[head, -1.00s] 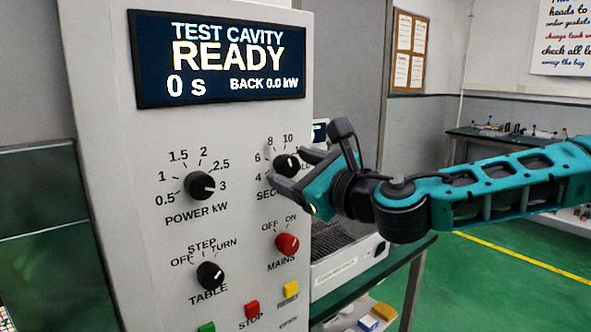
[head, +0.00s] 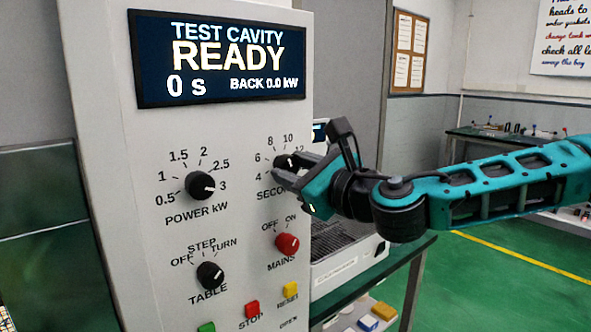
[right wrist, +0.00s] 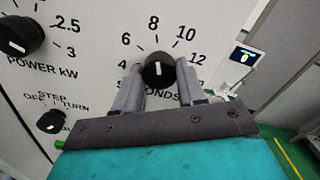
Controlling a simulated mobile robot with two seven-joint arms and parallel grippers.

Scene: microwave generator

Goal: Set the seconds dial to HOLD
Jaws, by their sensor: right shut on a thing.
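The seconds dial (head: 284,161) is a black round knob with a white pointer mark, on the grey front panel right of the power dial. Numbers from 4 to 12 ring it, and the HOLD label is hidden behind my gripper. My right gripper (head: 287,168) is shut on the knob, coming from the right. In the right wrist view the knob (right wrist: 158,70) sits between the two grey fingers, its white mark pointing roughly up, near the 8. The display (head: 220,58) reads TEST CAVITY READY, 0 s, BACK 0.0 kW. My left gripper is out of view.
The power dial (head: 200,186) is to the left, the table dial (head: 210,275) lower left. The red mains knob (head: 287,243) is just below my gripper, with the red stop (head: 252,309) and yellow reset (head: 291,289) buttons under it. A green bench (head: 408,262) stands right.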

